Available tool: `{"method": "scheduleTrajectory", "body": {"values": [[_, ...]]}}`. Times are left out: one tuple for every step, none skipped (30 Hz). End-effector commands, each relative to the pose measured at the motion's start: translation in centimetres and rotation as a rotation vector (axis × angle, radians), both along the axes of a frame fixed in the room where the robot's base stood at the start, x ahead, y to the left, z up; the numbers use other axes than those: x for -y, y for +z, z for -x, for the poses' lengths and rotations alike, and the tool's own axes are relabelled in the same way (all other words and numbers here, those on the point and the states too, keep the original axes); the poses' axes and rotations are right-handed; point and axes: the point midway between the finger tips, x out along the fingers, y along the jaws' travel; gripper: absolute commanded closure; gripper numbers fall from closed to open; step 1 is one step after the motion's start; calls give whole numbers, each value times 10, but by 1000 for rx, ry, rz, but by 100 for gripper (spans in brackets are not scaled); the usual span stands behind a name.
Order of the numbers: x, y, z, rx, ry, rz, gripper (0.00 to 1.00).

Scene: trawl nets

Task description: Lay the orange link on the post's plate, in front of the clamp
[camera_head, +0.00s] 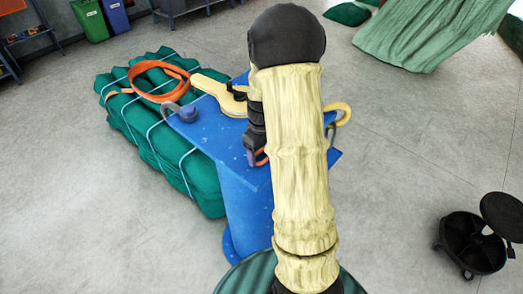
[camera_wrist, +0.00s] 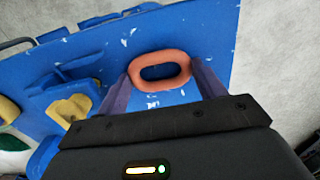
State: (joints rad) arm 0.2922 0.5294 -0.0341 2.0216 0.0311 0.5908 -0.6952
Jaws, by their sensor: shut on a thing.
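The orange link (camera_wrist: 160,87) is an oval ring between the two purple fingers of my gripper (camera_wrist: 160,80) in the wrist view. My gripper is shut on it, over the blue plate; I cannot tell whether the link touches the plate. In the head view, a small part of the link (camera_head: 262,158) shows near the plate's front edge, beside my arm. The post's blue plate (camera_head: 212,137) is partly hidden by my arm. The yellow clamp (camera_head: 222,97) is on the plate's far side. The plate (camera_wrist: 205,38) fills much of the wrist view.
A grey shackle (camera_head: 180,112) is at the plate's left corner. A yellow hook (camera_head: 341,112) shows at its right. A strapped green net bundle (camera_head: 195,180) lies left of the post, with an orange strap (camera_head: 150,66) on top. A black round caddy (camera_head: 470,245) stands at right.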

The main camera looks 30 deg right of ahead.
Motion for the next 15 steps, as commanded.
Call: {"method": "scheduleTrajectory", "body": {"values": [[0, -2, 0, 0, 0, 0, 29], [0, -1, 0, 0, 0, 0, 23], [0, -1, 0, 0, 0, 0, 15], [0, -1, 0, 0, 0, 0, 10], [0, -1, 0, 0, 0, 0, 9], [0, -1, 0, 0, 0, 0, 9], [0, -1, 0, 0, 0, 0, 9], [0, -1, 0, 0, 0, 0, 9], [0, -1, 0, 0, 0, 0, 9], [0, -1, 0, 0, 0, 0, 9], [0, -1, 0, 0, 0, 0, 9], [0, 0, 0, 0, 0, 0, 9], [0, 0, 0, 0, 0, 0, 9], [0, 1, 0, 0, 0, 0, 9], [0, 3, 0, 0, 0, 0, 9]]}}
